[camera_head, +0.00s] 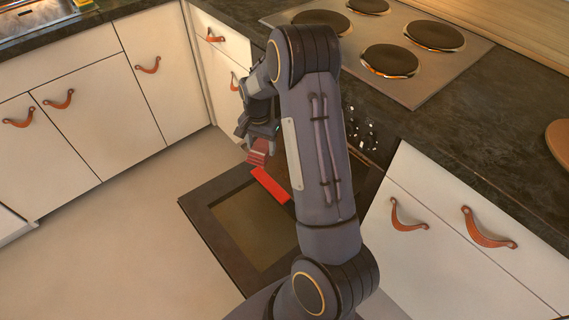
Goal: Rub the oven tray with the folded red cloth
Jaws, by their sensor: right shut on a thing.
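The folded red cloth (271,185) shows as a bright red strip over the opened oven door, near its inner edge. My right gripper (259,150) is at the cloth's upper end, pointing down and shut on it; its fingers are small and partly shaded here. I cannot tell whether the cloth touches the surface beneath it. I cannot make out the oven tray for certain; my right arm hides much of the oven's opening. My left gripper is not in view.
The oven door (197,208) lies folded down, with a brownish panel in its middle. White cabinets with leather pulls (148,65) stand on both sides. A hob (407,92) with several round plates sits in the dark worktop above. The floor at left is clear.

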